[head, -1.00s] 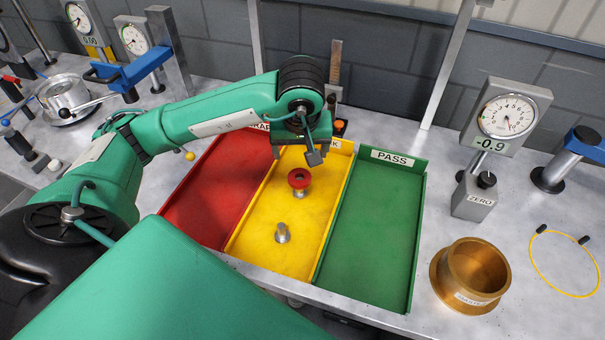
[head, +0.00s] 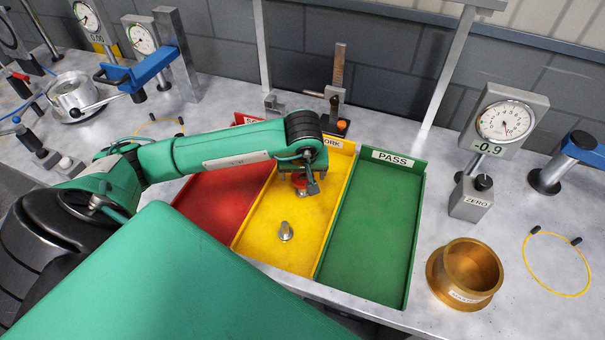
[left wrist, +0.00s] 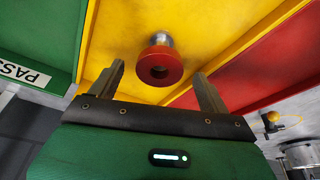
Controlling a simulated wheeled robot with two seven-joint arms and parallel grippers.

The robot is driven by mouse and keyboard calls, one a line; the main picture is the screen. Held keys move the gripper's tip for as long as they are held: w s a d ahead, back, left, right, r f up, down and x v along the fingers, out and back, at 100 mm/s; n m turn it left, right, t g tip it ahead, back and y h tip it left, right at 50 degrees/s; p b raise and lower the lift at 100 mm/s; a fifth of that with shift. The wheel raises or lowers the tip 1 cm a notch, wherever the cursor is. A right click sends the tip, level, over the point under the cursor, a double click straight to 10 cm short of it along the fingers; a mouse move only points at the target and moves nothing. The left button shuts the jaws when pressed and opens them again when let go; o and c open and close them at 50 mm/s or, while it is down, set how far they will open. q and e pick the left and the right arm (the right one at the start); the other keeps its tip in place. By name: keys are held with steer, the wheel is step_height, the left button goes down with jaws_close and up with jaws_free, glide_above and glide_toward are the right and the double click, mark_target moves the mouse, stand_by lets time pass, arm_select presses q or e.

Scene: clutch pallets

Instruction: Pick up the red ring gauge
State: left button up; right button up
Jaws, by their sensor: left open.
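My left gripper (head: 301,178) is over the ring from above. My right gripper is not in view.
A bare metal post (head: 285,231) stands nearer in the yellow tray. The red tray (head: 215,208) lies to the left, and the green PASS tray (head: 370,230) to the right is empty. A brass flanged cup (head: 465,274) and a dial gauge (head: 505,121) stand farther right.

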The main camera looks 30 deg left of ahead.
arm_select(q)
steer(key=shift+w+f, duration=0.1)
steer(key=shift+f, duration=0.3)
steer(key=c, duration=1.3)
steer(key=shift+r, duration=0.1)
